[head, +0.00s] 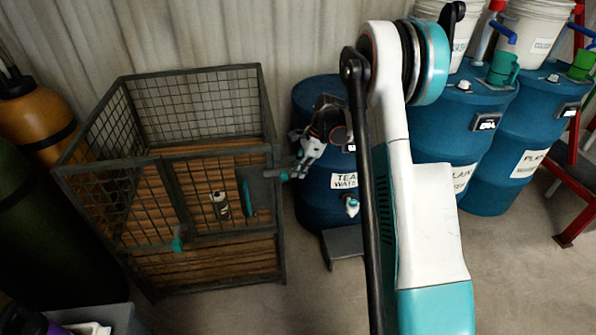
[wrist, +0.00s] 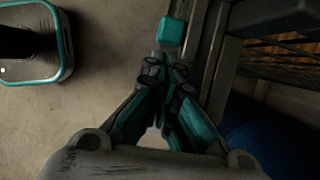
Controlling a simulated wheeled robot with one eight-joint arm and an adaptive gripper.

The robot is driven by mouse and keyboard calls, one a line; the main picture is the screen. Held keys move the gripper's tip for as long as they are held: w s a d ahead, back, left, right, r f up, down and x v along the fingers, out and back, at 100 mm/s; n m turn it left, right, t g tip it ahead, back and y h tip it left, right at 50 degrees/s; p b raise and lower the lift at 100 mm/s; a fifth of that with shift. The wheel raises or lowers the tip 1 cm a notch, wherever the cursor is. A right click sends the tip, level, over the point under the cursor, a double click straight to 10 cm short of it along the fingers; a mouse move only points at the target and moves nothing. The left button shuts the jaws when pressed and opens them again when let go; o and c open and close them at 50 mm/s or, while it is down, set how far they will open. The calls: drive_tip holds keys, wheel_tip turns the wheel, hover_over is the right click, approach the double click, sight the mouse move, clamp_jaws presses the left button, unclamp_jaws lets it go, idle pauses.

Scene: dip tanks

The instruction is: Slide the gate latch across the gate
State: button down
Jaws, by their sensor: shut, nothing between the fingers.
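The wire cage (head: 170,78) has a gate (head: 205,187) in its front. A grey plate (head: 265,188) with an upright teal handle (head: 247,197) sits at the gate's right side and looks like the gate latch. A teal block, probably that handle, shows in the wrist view (wrist: 172,30) beside the grey cage frame (wrist: 203,48). My gripper (head: 284,175) is shut and empty at the cage's right front corner. In the wrist view its fingertips (wrist: 165,68) point at the teal block, just short of it; whether they touch is unclear.
A smaller teal piece (head: 178,242) is at the gate's lower left. A blue drum (head: 318,207) stands right of the cage, behind my gripper. More blue drums (head: 445,135) stand at the right. Gas cylinders (head: 35,115) are left of the cage.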

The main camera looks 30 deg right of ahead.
drive_tip(key=s+d+r+p, duration=0.2)
drive_tip(key=d+r, duration=0.4)
drive_tip(key=r, duration=0.3)
drive_tip(key=shift+d+r+p, duration=0.15)
drive_tip(key=shift+d+p, duration=0.2)
drive_tip(key=shift+p, duration=0.1)
